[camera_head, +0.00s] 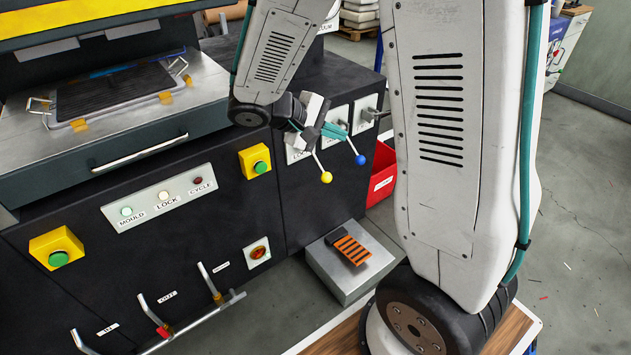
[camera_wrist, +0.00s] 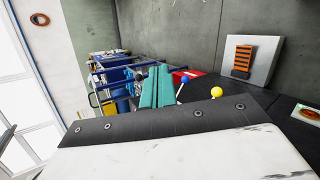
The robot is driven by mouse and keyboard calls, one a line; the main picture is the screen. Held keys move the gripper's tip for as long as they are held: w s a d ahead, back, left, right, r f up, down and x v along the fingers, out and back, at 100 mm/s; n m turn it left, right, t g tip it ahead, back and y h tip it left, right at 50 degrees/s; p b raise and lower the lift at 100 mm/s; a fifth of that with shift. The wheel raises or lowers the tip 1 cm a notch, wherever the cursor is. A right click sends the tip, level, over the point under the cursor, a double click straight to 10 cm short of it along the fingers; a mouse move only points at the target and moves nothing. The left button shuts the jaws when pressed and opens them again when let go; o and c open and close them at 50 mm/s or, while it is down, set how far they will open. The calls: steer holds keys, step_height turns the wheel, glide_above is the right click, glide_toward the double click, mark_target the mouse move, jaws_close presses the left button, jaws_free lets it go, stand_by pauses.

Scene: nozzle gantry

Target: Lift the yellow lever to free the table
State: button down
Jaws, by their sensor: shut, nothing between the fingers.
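The yellow lever (camera_head: 326,177) is a thin rod with a yellow ball, angled down from a white plate on the dark machine front. Its ball also shows in the wrist view (camera_wrist: 216,92), right of the fingers. My gripper (camera_head: 336,131) is shut and empty, its teal fingers just above the yellow ball, in front of the lever plates. In the wrist view the teal fingers (camera_wrist: 156,88) lie together. They partly hide the plates; I cannot tell whether they touch the rod. The table (camera_head: 60,143) is a grey metal slab with a dark mould plate on it, at upper left.
A blue-ball lever (camera_head: 360,160) hangs close to the right of the yellow one. A red bin (camera_head: 382,180) stands beside the machine. A grey box with an orange-striped pedal (camera_head: 350,249) is on the floor below. Green buttons and a lamp panel (camera_head: 160,198) are to the left.

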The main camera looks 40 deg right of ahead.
steer(key=w+f+n+t+h, duration=0.4)
steer(key=w+f, duration=0.6)
steer(key=f, duration=0.3)
steer(key=n+t+y, duration=0.1)
steer(key=n+t, duration=0.4)
steer(key=t, duration=0.1)
glide_toward(317, 161)
steer(key=a+f, duration=0.3)
steer(key=f, duration=0.3)
steer(key=shift+w+a+f, duration=0.2)
steer(key=shift+d, duration=0.1)
steer(key=x, duration=1)
steer(key=shift+s+d+r, duration=0.1)
steer(key=shift+s+r, duration=0.15)
steer(key=shift+s, duration=0.35)
steer(key=shift+s+d+r, duration=0.1)
steer(key=shift+s+r, duration=0.1)
steer(key=shift+s, duration=0.35)
steer(key=shift+s+d+r, duration=0.1)
steer(key=shift+s+r, duration=0.15)
steer(key=shift+s, duration=0.35)
steer(key=shift+y, duration=0.3)
